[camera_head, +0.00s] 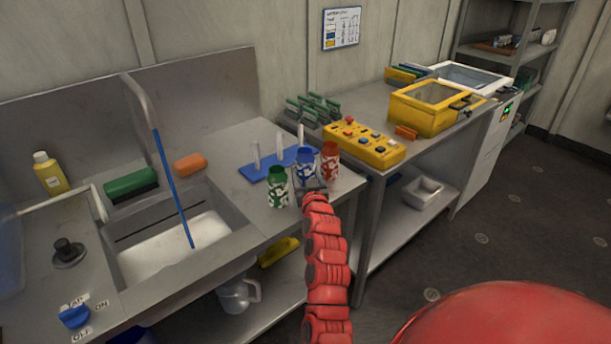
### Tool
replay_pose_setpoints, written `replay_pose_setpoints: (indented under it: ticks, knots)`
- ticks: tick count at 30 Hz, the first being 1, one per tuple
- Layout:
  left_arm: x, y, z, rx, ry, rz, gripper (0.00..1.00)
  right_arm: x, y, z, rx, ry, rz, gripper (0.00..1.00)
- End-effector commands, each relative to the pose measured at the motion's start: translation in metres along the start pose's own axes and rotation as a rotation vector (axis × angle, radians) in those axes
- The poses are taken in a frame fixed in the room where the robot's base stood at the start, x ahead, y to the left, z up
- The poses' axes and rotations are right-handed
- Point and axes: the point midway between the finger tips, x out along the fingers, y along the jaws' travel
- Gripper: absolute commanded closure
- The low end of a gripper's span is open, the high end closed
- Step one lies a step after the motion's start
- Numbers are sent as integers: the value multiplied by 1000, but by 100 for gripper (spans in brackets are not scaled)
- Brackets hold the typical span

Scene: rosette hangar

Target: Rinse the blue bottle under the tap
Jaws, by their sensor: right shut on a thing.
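The blue bottle (306,166) has a white pattern and stands upright on the steel counter, between a green bottle (277,186) and a red bottle (330,163). My right gripper (312,186) is at its near side, shut on it; the fingers are small and partly hidden by my red arm. The grey tap (143,105) rises behind the sink (237,222). A straight blue stream (172,190) runs from its spout into the basin. The blue tap knob (74,316) sits between ON and OFF labels at the front left. My left gripper is not in view.
A blue rack with white pegs (258,172) stands just behind the bottles. An orange sponge (190,165), green brush (130,185) and yellow bottle (50,174) line the sink's back. A yellow control box (363,146) is on the right bench.

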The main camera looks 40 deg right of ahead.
Motion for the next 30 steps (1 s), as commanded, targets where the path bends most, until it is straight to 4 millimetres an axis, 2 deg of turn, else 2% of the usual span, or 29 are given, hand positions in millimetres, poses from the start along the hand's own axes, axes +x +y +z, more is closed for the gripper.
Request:
replay_pose_setpoints:
  ticks: [16, 30]
  knots:
    - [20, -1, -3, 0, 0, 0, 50, 0, 0, -39, 0, 2, 0, 83]
    - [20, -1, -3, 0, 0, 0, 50, 0, 0, -40, 0, 1, 0, 83]
